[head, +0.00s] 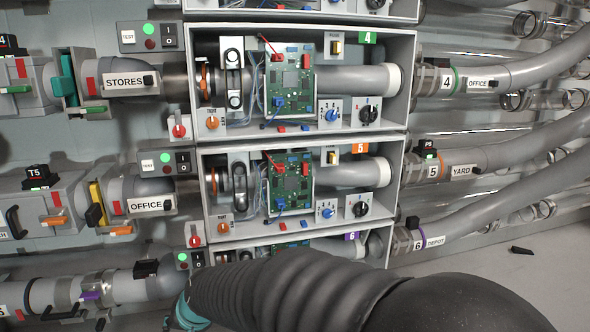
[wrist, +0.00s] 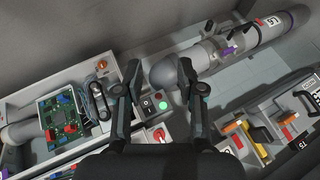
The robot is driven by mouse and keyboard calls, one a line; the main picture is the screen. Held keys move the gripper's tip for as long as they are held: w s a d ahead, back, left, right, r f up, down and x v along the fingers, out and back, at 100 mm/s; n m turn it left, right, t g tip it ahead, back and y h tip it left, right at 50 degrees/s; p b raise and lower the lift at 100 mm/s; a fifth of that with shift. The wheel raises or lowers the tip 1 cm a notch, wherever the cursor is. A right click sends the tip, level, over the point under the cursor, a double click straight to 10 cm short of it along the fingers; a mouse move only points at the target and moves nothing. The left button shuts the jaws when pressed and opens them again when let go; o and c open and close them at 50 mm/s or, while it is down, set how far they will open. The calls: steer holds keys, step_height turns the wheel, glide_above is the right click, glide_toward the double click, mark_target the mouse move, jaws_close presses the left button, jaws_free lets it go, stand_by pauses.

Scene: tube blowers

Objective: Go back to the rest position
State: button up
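In the wrist view my gripper (wrist: 158,72) has its two dark fingers spread apart with nothing between them. Behind the fingers lie a small switch panel (wrist: 155,103) with a lit green lamp and the end of a grey pipe (wrist: 166,72). I cannot tell how far the fingertips are from them. In the head view my dark ribbed arm crosses the bottom, and my fingers cannot be made out there.
Open bays with circuit boards stand in a column: bay 4 (head: 367,38), bay 5 (head: 360,148), and bay 6 (head: 352,236), partly hidden by my arm. Pipes labelled STORES (head: 124,81) and OFFICE (head: 147,205) are left. A small black piece (head: 521,250) lies on the grey surface at right.

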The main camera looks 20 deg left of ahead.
steer(key=w+d+r+h+p, duration=0.1)
steer(key=d+r, duration=0.1)
steer(key=d, duration=0.9)
steer(key=w+d+r+h+p, duration=0.1)
steer(key=d+r+h, duration=0.15)
steer(key=d, duration=0.75)
steer(key=w+d+r+h+p, duration=0.1)
steer(key=d+r, duration=0.2)
steer(key=d, duration=0.8)
steer(key=s+d+r+m+t+h+p, duration=0.1)
steer(key=s+d+r+m, duration=0.1)
steer(key=d, duration=0.6)
steer(key=s+d+r+m+t+p, duration=0.1)
steer(key=d+r, duration=0.3)
steer(key=d, duration=0.5)
steer(key=s+d+r+m+t+h+p, duration=0.1)
steer(key=s+d+r+m+t+p, duration=0.1)
steer(key=d, duration=0.7)
steer(key=shift+s+r+m+h, duration=0.3)
steer(key=shift+r+m+h, duration=0.05)
steer(key=shift+r+m, duration=0.35)
